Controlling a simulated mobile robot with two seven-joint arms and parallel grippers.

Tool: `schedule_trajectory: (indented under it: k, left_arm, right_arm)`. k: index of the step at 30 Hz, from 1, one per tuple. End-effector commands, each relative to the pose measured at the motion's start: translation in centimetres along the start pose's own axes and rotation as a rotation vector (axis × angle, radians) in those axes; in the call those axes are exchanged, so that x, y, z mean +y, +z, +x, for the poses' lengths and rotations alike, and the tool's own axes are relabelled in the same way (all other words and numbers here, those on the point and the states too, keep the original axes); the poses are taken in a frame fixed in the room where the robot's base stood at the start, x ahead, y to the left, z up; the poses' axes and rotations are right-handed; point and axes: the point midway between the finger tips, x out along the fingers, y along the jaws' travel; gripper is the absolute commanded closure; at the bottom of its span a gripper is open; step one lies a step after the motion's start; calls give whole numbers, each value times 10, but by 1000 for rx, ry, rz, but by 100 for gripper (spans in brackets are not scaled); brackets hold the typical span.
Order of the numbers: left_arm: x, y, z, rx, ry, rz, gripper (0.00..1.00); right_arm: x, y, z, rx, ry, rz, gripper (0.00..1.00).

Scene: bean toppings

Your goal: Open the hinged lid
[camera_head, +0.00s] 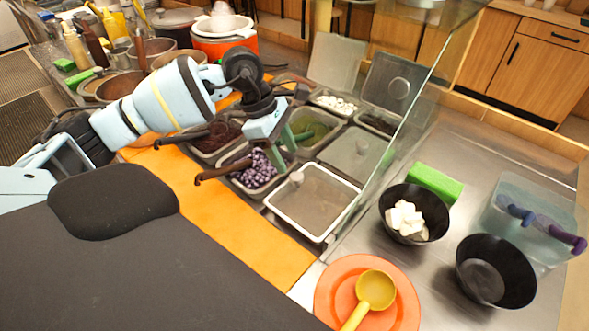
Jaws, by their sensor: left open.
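Hinged lids belong to the topping bins in the middle of the view. A flat grey lid (314,203) with a pale knob covers the front bin, and another shut lid (352,155) with a knob lies behind it. Two lids stand raised at the back, a plain one (335,62) and one with a round knob (394,88). My left gripper (289,137) is open and empty above the bins, near the purple beans (258,171) and the green-filled bin (313,130), behind the front lid's knob. My right gripper is not in view.
A clear glass panel (425,95) rises right of the bins. Right of it are a bowl of white cubes (406,216), a green block (434,184), an empty black bowl (496,270) and a clear tub (530,215). A yellow ladle (375,290) rests on an orange plate (333,290).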

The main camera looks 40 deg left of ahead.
Motion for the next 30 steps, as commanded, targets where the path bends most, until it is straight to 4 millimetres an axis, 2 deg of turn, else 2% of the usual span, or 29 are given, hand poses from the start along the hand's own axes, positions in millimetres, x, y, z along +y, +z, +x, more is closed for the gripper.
schedule_trajectory:
  k: [3, 9, 15, 22, 23, 30]
  left_arm:
    - [-1, 1, 20, -1, -3, 0, 48]
    - [-1, 1, 45, -1, -3, 0, 48]
    - [0, 1, 56, -2, 0, 1, 48]
    - [-1, 1, 57, -1, -1, 1, 48]
    - [-1, 1, 57, -2, -1, 1, 50]
    - [-1, 1, 57, -2, -1, 0, 81]
  right_arm:
    - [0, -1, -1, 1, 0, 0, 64]
    - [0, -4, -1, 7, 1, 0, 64]
    - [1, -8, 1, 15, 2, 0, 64]
    - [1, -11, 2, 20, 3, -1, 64]
    - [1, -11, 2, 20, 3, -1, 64]
    - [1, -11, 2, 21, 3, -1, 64]
